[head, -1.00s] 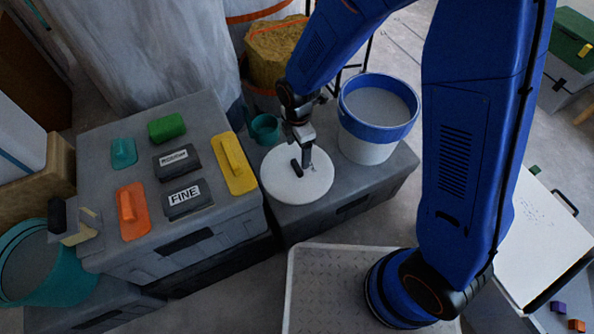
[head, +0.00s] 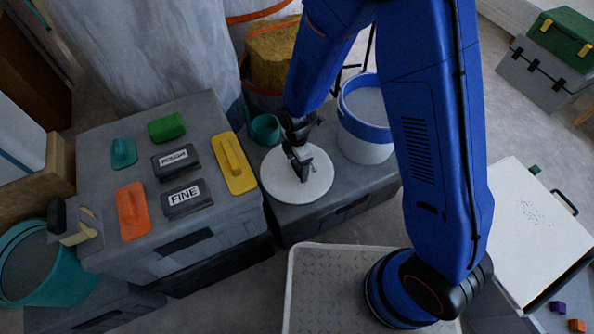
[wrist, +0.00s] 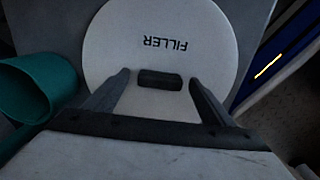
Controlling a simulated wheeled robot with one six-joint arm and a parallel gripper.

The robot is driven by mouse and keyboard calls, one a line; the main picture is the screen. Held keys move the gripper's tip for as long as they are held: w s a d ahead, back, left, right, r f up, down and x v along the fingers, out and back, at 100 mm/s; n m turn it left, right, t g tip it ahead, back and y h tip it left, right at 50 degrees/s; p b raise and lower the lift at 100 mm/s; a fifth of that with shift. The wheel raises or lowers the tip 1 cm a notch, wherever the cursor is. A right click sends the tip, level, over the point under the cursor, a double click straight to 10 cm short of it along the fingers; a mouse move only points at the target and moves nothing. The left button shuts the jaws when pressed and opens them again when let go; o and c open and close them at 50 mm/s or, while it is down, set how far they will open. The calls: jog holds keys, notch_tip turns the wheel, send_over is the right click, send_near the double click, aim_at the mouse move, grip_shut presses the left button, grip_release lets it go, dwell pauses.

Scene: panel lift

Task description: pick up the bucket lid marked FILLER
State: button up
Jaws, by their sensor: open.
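The white round lid (head: 284,185) lies flat on the grey toolbox beside the blue-rimmed bucket. In the wrist view the lid (wrist: 205,62) shows the word FILLER, upside down, and a dark bar handle (wrist: 160,79) at its middle. My gripper (head: 303,176) is over the lid and hides its handle in the head view. In the wrist view my gripper (wrist: 158,80) is open, one finger to each side of the handle, with gaps between fingers and handle. I cannot tell how far down the fingertips reach.
A white bucket with a blue rim (head: 366,140) stands right of the lid. A teal cup (head: 265,129) stands behind it.

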jog(key=c, duration=1.2)
jog(key=shift+c, duration=0.2)
